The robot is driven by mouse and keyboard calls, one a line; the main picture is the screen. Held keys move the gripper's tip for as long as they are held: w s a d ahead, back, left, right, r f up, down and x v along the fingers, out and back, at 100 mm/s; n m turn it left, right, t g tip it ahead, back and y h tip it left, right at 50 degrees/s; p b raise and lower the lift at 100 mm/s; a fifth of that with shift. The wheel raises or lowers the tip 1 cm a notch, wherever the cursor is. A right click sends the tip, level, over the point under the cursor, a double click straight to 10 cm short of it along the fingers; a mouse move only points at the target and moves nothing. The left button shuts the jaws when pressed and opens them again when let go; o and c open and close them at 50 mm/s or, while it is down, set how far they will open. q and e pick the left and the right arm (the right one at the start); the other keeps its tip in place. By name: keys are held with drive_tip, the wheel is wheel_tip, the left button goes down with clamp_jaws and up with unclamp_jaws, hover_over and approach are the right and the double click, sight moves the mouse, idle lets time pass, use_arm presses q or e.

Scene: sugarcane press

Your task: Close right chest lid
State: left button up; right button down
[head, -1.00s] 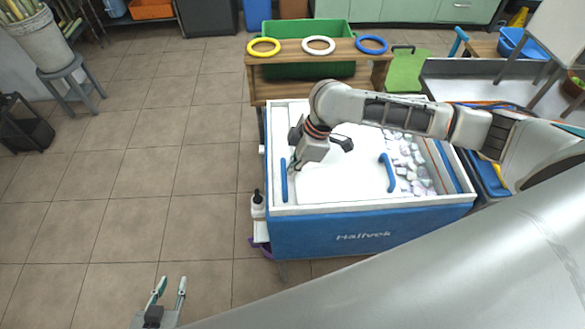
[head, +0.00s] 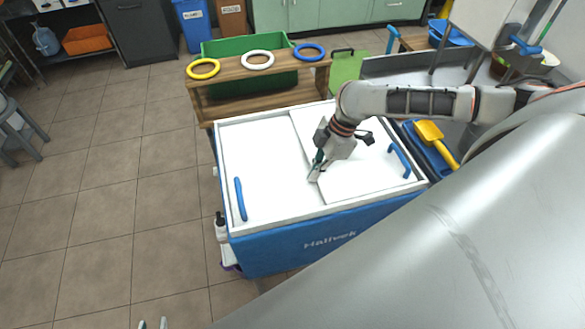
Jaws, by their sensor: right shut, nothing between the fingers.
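The blue chest (head: 330,236) with a white rim stands right of centre in the head view. Its right lid (head: 372,172), white with a blue handle (head: 399,160) near its right end, lies across the right half of the opening. No ice shows there. The white left lid (head: 262,165), with a blue handle (head: 240,199), covers the left half. My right gripper (head: 315,176) is shut and empty, pointing down at the left edge of the right lid. Whether it touches the lid is unclear. My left gripper (head: 153,323) is at the bottom edge, its fingertips apart, mostly cut off.
A wooden shelf (head: 250,88) with yellow, white and blue rings stands behind the chest, before a green bin (head: 221,48). A yellow scoop (head: 436,142) lies right of the chest. A bottle (head: 221,228) hangs at its left side.

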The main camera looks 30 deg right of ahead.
drive_tip(key=shift+s+d, duration=0.2)
drive_tip(key=shift+d, duration=0.8)
use_arm(q)
drive_tip(key=shift+w+a+r, duration=0.15)
drive_tip(key=shift+w+a, duration=0.2)
